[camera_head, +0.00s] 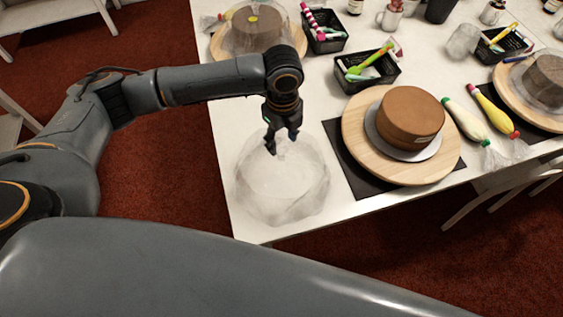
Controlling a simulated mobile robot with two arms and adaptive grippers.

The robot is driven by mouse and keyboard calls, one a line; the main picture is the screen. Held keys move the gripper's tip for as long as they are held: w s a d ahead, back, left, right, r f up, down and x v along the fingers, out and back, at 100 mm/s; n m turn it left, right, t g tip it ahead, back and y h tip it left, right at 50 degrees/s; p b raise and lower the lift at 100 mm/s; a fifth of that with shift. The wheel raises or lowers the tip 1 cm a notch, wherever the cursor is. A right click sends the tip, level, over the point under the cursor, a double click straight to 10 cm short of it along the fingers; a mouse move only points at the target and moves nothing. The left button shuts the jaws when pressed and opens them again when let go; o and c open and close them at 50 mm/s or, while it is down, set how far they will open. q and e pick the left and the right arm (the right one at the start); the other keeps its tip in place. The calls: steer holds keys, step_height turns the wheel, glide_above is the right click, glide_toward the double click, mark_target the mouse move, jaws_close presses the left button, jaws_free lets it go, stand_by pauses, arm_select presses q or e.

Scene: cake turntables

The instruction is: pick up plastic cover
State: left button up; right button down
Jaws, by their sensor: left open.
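A clear, crumpled plastic cover (282,189) shaped like a dome stands on the white table near its front left corner. My left gripper (282,142) points down over the top of this cover, with its fingers apart. The fingertips overlap the cover's top in the picture; I cannot tell whether they touch it. A brown cake (410,117) sits uncovered on a wooden turntable (365,152) to the right of the cover. No right gripper shows.
A dark mat (352,174) lies under the turntable. Two piping bags, one pale (464,119) and one yellow (492,108), lie right of the cake. Black tool trays (367,73) stand behind. A covered cake (253,27) is at the back left. The white table's (250,229) front edge is close to the cover.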

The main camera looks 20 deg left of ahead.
mark_target(281, 151)
arm_select(q)
steer(key=shift+s+f, duration=0.15)
steer(key=shift+f, duration=0.25)
steer(key=f, duration=0.1)
steer(key=f+p, duration=0.1)
steer(key=f, duration=0.1)
steer(key=shift+s+f+p, duration=0.2)
steer(key=shift+f+p, duration=0.1)
steer(key=shift+f, duration=0.35)
steer(key=shift+c, duration=0.4)
jaws_close()
